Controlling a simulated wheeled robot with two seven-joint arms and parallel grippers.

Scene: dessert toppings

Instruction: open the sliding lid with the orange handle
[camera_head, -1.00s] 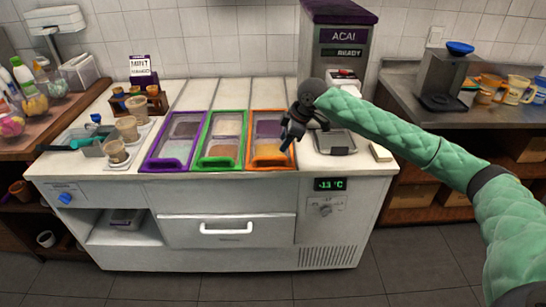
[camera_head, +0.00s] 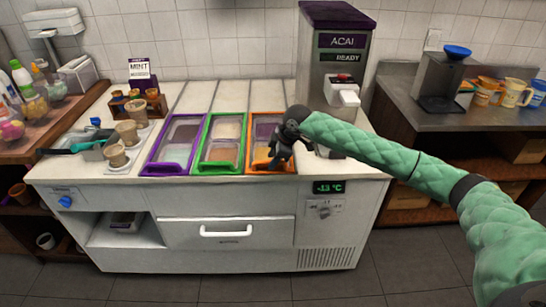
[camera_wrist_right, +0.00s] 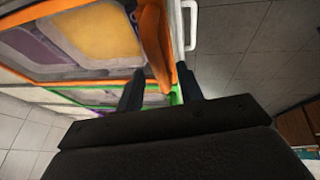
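The orange-framed lid (camera_head: 259,166) is the rightmost of three coloured lids in the white counter, with its orange handle at the front edge. My right gripper (camera_head: 280,166) is over the front right part of this lid and hides some of it. In the right wrist view, the orange handle (camera_wrist_right: 153,45) lies ahead of and between the two dark fingertips (camera_wrist_right: 160,72), which are spread apart. I cannot tell whether the fingers touch it. My left gripper is not in view.
A green lid (camera_head: 218,167) and a purple lid (camera_head: 165,168) sit to the left. The acai machine (camera_head: 340,60) stands behind on the right. Cups (camera_head: 128,133) and a tray of utensils (camera_head: 92,143) are at the left. A white drawer handle (camera_head: 226,231) is below.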

